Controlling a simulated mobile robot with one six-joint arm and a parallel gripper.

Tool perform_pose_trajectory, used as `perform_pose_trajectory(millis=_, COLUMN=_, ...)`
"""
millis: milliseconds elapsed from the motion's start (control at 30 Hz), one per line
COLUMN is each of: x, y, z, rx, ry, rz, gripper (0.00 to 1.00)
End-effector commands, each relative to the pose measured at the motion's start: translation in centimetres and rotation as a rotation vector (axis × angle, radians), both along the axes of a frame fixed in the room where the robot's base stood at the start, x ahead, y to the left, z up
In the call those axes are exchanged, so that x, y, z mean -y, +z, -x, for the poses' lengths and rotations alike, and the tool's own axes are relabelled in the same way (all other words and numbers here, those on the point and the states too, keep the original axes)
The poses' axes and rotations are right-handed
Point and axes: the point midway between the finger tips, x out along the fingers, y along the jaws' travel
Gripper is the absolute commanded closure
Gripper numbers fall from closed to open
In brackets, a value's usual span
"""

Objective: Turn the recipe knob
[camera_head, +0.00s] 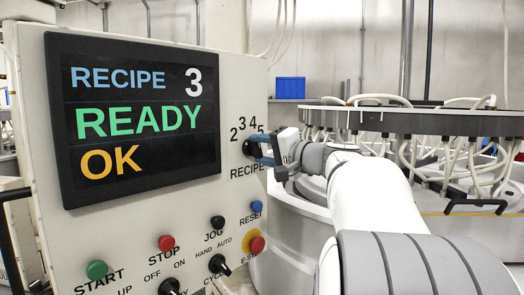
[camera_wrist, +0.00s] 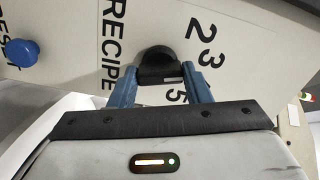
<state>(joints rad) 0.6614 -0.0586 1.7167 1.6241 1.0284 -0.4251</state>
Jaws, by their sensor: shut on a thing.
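The recipe knob (camera_wrist: 160,66) is a black rotary knob on the pale control panel. In the wrist view it sits between the two blue fingers of my gripper (camera_wrist: 158,82), with RECIPE lettering to its left and the numbers 2, 3 and 5 to its right. My gripper is shut on the knob. In the head view my gripper (camera_head: 262,148) reaches the panel from the right and largely hides the knob, above the RECIPE label. The screen (camera_head: 140,118) reads RECIPE 3, READY and OK.
The panel (camera_head: 240,90) also carries a blue RESET button (camera_head: 256,207), a red E-stop (camera_head: 256,244) on yellow, a red STOP button (camera_head: 166,242), a green START button (camera_head: 96,270) and black selector switches. A round machine (camera_head: 420,122) with hoses stands at right.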

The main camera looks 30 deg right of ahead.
Motion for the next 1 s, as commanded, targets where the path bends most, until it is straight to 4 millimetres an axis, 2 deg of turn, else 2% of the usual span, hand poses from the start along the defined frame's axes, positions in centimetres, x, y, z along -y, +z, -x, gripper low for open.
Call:
perform_pose_trajectory(millis=267, x=-0.04, y=-0.12, z=-0.01, rx=-0.053, ry=0.001, rz=-0.136, gripper=0.79)
perform_pose_trajectory(millis=700, x=-0.08, y=-0.01, z=-0.02, rx=-0.175, ry=0.002, rz=-0.454, gripper=0.79)
perform_pose_trajectory(millis=1000, x=-0.1, y=-0.05, z=-0.02, rx=-0.227, ry=0.002, rz=-0.588, gripper=0.79)
